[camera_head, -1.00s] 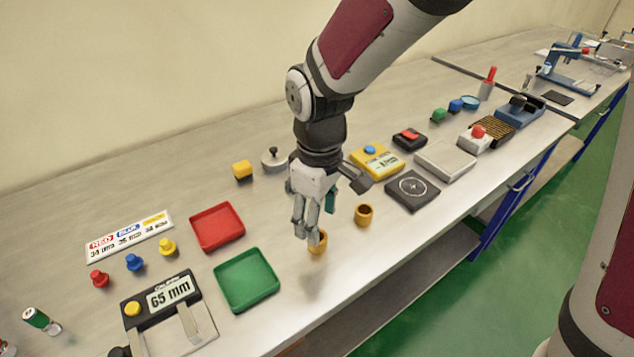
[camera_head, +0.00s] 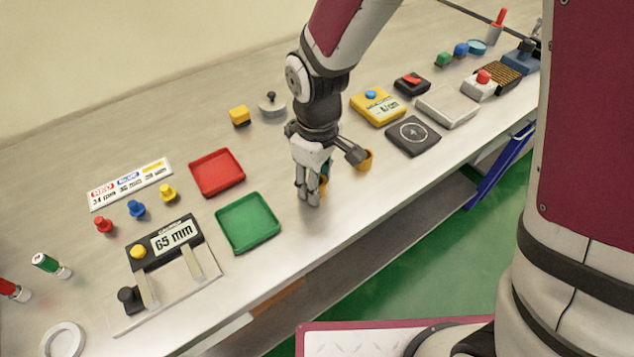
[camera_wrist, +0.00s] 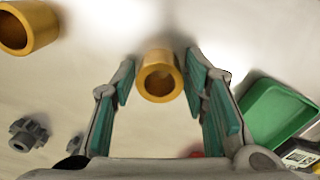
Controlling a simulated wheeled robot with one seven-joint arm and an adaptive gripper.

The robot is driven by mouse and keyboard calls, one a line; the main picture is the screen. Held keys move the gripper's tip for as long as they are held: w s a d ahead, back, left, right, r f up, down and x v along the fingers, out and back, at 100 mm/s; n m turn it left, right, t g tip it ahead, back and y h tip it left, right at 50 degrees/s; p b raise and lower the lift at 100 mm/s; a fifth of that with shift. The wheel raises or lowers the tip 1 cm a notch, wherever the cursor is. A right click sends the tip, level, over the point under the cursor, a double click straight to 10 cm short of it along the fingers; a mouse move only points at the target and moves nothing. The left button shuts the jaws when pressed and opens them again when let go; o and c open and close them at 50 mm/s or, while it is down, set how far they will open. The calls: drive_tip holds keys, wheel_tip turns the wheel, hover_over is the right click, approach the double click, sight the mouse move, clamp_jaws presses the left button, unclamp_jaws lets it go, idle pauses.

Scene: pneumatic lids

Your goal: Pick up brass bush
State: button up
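A brass bush (camera_wrist: 159,75) stands between the spread teal-padded fingers of my gripper (camera_wrist: 160,88) in the wrist view, with a gap on each side. In the head view my gripper (camera_head: 313,196) is low over the bench, and this bush (camera_head: 324,184) shows only partly behind the fingers. My gripper is open and holds nothing. A second brass bush (camera_head: 366,160) stands to the right, partly hidden by my gripper. It also shows at the upper left of the wrist view (camera_wrist: 28,27).
A green tray (camera_head: 248,222) and a red tray (camera_head: 217,173) lie left of my gripper. A 65 mm caliper (camera_head: 175,250) is further left. A dark square pad (camera_head: 413,136) and a yellow gauge (camera_head: 378,108) are right. The bench's front edge is close below.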

clamp_jaws()
drive_tip(key=shift+r, duration=0.15)
